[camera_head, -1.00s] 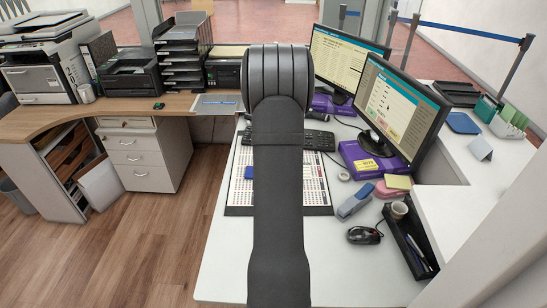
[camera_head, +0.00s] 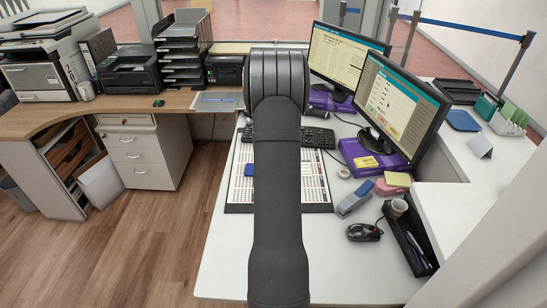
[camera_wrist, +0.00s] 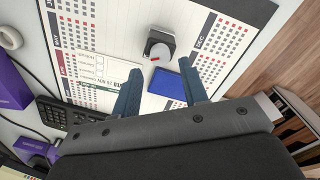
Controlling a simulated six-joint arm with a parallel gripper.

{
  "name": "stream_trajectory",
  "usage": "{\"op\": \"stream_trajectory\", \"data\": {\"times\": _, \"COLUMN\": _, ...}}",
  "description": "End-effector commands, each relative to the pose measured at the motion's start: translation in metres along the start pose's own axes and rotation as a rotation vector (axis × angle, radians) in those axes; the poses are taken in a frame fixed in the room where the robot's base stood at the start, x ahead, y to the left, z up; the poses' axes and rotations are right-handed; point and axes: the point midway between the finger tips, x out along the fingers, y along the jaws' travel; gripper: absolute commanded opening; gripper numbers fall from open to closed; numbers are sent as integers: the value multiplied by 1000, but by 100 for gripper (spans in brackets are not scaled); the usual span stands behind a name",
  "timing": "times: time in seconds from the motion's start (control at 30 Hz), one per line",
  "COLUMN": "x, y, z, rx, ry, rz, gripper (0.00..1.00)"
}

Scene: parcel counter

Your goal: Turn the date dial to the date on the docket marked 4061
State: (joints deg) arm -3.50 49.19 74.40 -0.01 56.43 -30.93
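My gripper (camera_wrist: 158,66) shows in the wrist view with two blue fingers spread apart and nothing between their tips. In the head view my arm hides the gripper, the knob and the docket.
A blue pad (camera_wrist: 166,88) lies close by the right finger; it also shows in the head view (camera_head: 249,170). A printed calendar mat (camera_head: 316,185) lies beneath. A keyboard (camera_head: 318,137), purple boxes (camera_head: 362,158), a stapler (camera_head: 355,198) and a mouse (camera_head: 363,232) stand around it.

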Motion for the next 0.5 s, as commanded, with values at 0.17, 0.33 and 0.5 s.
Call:
{"op": "stream_trajectory", "data": {"times": 0.17, "x": 19, "y": 0, "z": 1, "rx": 1, "ry": -2, "rz": -1, "gripper": 40}}
{"op": "stream_trajectory", "data": {"times": 0.33, "x": 33, "y": 0, "z": 0, "rx": 1, "ry": -1, "rz": 0, "gripper": 40}}
{"op": "stream_trajectory", "data": {"times": 0.5, "x": 41, "y": 0, "z": 0, "rx": 1, "ry": 0, "rz": 0, "gripper": 40}}
